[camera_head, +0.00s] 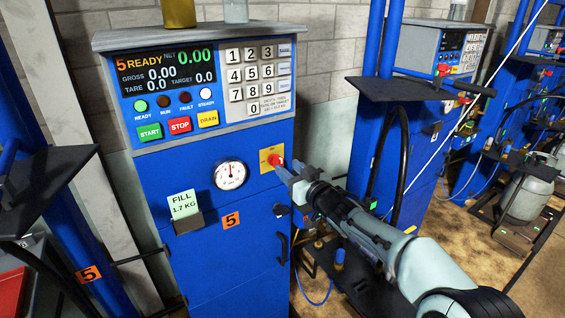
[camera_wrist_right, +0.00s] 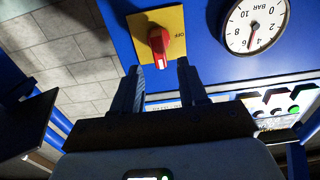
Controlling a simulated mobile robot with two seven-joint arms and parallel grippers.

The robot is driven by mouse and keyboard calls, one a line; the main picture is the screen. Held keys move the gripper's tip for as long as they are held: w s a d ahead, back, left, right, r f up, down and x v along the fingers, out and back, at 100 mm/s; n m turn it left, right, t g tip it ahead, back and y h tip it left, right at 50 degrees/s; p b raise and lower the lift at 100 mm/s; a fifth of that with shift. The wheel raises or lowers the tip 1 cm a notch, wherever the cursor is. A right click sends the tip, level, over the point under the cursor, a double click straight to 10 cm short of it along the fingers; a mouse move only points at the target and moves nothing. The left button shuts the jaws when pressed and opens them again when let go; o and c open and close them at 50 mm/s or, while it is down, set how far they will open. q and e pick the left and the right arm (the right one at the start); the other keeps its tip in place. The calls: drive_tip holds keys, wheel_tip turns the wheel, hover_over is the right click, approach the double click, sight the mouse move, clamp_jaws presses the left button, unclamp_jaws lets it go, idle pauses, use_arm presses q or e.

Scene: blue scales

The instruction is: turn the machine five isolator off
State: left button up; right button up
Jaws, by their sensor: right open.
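The machine five isolator is a red rotary knob (camera_head: 277,160) on a yellow plate (camera_head: 265,155), on the blue front of machine five (camera_head: 230,270). In the right wrist view the red knob (camera_wrist_right: 167,43) stands just ahead of the fingertips, roughly between their lines, on its yellow plate (camera_wrist_right: 142,22) with an "OFF" mark at one side. My right gripper (camera_head: 289,172) is open and empty, pointed at the knob; its two fingers (camera_wrist_right: 160,68) are apart. I cannot tell whether they touch the knob. My left gripper is out of view.
A pressure gauge (camera_head: 229,175) sits left of the isolator, a green "FILL 1.7 KG" card (camera_head: 183,204) below it. The display (camera_head: 168,72) reads "5 READY". A black handle (camera_head: 283,248) is below. A similar blue machine (camera_head: 400,150) stands to the right.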

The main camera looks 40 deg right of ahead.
sight(282, 162)
drive_tip(key=w, duration=0.4)
drive_tip(key=shift+w+d, duration=0.1)
drive_tip(key=shift+d, duration=0.1)
clamp_jaws()
